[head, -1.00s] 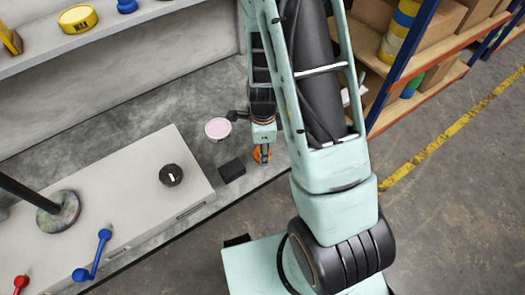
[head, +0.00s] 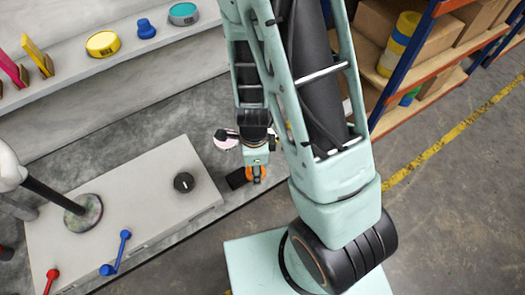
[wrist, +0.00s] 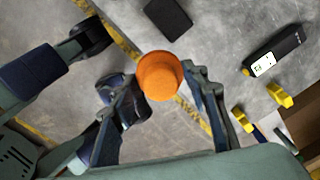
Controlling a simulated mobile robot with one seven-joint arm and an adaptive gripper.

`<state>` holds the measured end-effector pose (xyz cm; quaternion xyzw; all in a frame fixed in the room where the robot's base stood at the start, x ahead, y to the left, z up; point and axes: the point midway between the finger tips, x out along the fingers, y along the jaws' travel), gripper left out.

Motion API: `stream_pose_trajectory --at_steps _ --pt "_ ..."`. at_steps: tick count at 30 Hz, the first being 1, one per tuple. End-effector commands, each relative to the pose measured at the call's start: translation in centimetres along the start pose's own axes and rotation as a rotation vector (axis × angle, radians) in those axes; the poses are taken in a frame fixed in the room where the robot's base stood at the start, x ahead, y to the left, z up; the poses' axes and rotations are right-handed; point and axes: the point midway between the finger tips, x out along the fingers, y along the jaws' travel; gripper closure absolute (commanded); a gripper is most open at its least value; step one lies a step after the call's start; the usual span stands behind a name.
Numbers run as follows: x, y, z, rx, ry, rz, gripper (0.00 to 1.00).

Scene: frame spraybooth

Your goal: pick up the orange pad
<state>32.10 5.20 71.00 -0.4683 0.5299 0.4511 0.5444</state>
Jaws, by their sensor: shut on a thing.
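The orange pad (wrist: 160,75) is a round piece with a raised top, held between the fingertips of my gripper (wrist: 162,88) in the wrist view. My gripper is shut on the pad. The fingers cover part of its sides, and I cannot tell how far it is above the bench.
A black block (head: 236,179) lies just left of the pad. A grey box with a black knob (head: 183,182) stands left. Shelving with cartons (head: 430,45) is at the right.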

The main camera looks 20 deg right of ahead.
Motion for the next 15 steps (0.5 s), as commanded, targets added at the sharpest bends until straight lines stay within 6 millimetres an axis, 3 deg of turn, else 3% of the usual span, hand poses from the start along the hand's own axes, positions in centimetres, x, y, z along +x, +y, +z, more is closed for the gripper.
stream_pose_trajectory --at_steps 3,15 --pt "-2.0 2.8 1.4 -0.004 0.001 0.0 0.82" --pt "-2.4 3.9 1.8 0.001 0.003 0.0 0.82"
